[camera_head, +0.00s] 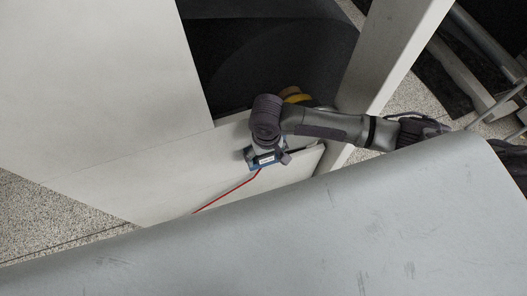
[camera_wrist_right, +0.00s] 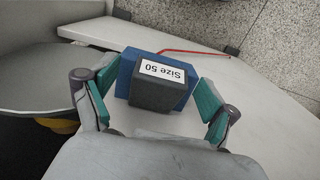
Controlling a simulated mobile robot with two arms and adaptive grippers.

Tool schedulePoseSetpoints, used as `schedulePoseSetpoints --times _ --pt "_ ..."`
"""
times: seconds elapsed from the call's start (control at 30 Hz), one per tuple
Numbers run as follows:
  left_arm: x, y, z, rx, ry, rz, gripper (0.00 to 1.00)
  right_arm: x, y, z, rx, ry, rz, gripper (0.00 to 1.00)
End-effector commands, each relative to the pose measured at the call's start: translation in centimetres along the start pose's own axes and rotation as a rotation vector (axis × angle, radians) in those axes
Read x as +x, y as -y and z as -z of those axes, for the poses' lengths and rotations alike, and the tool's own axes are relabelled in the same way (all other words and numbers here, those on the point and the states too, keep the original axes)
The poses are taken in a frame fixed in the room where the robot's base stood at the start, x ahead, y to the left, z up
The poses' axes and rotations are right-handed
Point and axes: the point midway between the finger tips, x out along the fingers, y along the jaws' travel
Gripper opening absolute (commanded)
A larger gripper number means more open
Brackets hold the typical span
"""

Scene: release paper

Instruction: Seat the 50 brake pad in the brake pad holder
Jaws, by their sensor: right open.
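The 50 brake pad (camera_wrist_right: 165,93), a dark grey block with a blue part behind it and a white "Size 50" label, lies on a pale surface in the right wrist view. In the head view its blue part and label (camera_head: 265,160) show just below my right gripper (camera_head: 270,148). In the wrist view my right gripper (camera_wrist_right: 155,100) is open, with one teal finger pad on each side of the block and gaps between. I cannot make out a separate brake pad holder. My left gripper is not in view.
A thin red rod or line (camera_head: 228,190) runs from the blue part across the white panel (camera_head: 215,165). A large grey sheet or roll (camera_head: 330,235) fills the front. A white post (camera_head: 385,60) stands behind my right arm. A dark opening lies beyond.

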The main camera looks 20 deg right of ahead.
Motion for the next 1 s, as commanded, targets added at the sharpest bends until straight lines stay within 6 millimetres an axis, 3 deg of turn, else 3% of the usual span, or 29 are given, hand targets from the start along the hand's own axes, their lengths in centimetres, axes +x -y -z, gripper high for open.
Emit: schedulePoseSetpoints --times 0.23,0.7,1.0 --pt "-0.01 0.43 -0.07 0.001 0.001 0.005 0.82 0.14 0.02 0.0 0.0 0.0 0.0 0.85" --pt "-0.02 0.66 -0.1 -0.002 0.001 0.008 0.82 0.07 0.03 0.02 0.0 -0.001 0.001 0.09" --pt "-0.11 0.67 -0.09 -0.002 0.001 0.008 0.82 -0.5 0.05 0.05 0.0 -0.002 0.001 0.09"
